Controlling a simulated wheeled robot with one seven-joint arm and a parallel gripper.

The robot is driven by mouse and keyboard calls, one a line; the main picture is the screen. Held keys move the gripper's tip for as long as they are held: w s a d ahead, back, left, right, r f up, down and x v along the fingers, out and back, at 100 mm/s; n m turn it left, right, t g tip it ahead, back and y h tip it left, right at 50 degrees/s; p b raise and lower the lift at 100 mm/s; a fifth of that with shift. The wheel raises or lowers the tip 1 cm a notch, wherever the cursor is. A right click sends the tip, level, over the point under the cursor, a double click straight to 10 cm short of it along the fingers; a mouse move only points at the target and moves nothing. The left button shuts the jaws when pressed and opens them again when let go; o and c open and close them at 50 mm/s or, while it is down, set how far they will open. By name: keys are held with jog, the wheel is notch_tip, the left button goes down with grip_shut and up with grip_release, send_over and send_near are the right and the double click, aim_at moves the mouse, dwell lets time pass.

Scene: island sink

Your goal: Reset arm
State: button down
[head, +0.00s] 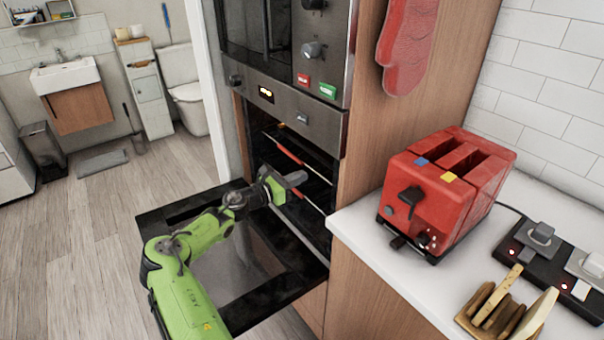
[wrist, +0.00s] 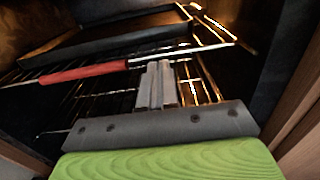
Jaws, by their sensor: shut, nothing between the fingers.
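My green arm reaches over the lowered oven door (head: 185,212) in the head view. My gripper (head: 300,178) is at the open mouth of the oven (head: 290,140), in front of the racks. In the wrist view my gripper (wrist: 158,68) has its two grey fingers together, with nothing between them. The fingers point into the oven toward a wire rack (wrist: 205,75) with a red front strip (wrist: 85,72). I cannot tell whether the fingertips touch the rack. A dark tray (wrist: 100,38) sits further inside.
The counter (head: 350,222) on the right holds a red toaster (head: 465,185), a toast rack (head: 500,315) and a power strip (head: 545,265). A red oven mitt (head: 408,45) hangs above. The floor (head: 90,240) to the left is open.

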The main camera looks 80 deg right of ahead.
jog(key=p+v, duration=0.1)
jog(key=v, duration=1)
jog(key=shift+w+p, duration=0.25)
jog(key=shift+p, duration=0.05)
jog(key=shift+a+r, duration=0.1)
jog(key=shift+r, duration=0.05)
